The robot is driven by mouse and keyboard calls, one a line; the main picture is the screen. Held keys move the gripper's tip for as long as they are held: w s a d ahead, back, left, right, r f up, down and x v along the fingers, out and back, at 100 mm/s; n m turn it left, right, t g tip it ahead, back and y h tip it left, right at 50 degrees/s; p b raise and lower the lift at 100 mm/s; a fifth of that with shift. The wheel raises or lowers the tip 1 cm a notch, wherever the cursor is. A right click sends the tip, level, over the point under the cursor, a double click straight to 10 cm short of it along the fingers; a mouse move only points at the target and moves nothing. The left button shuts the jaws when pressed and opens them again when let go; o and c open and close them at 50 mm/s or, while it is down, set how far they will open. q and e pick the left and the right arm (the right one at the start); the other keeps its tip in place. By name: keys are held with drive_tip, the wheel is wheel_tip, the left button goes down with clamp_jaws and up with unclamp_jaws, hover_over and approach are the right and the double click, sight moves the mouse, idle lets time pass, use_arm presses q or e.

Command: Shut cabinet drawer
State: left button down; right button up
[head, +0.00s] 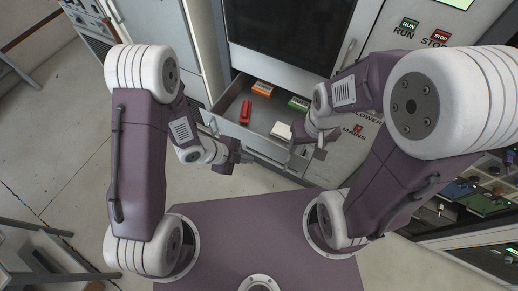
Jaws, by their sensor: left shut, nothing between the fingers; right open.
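A grey cabinet drawer (232,128) stands pulled out below a dark-windowed cabinet door, in the upper middle of the head view. Inside it lie a red object (245,111), an orange box (262,88), a green box (298,103) and a white item (281,130). My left gripper (229,164) is shut and empty, just outside the drawer front towards its left half. My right gripper (297,153) is open near the right end of the drawer front. I cannot tell whether either gripper touches the drawer. My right arm hides part of the drawer's right side.
The cabinet's dark window (285,35) is above the drawer. A panel with RUN and STOP buttons (435,40) is on the right. A shelf with coloured items (480,200) stands at the far right. Open floor (60,150) lies to the left.

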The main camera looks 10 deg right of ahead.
use_arm(q)
approach(275, 155)
wheel_tip(275, 155, down, 3)
drive_tip(key=s, duration=0.3)
drive_tip(key=w+d, duration=0.1)
drive_tip(key=w+d+p, duration=0.1)
drive_tip(key=w, duration=0.1)
drive_tip(key=shift+w+d+f+p, duration=0.25)
drive_tip(key=shift+d+f+p, duration=0.05)
drive_tip(key=shift+d+f, duration=0.1)
drive_tip(key=shift+w+d, duration=0.1)
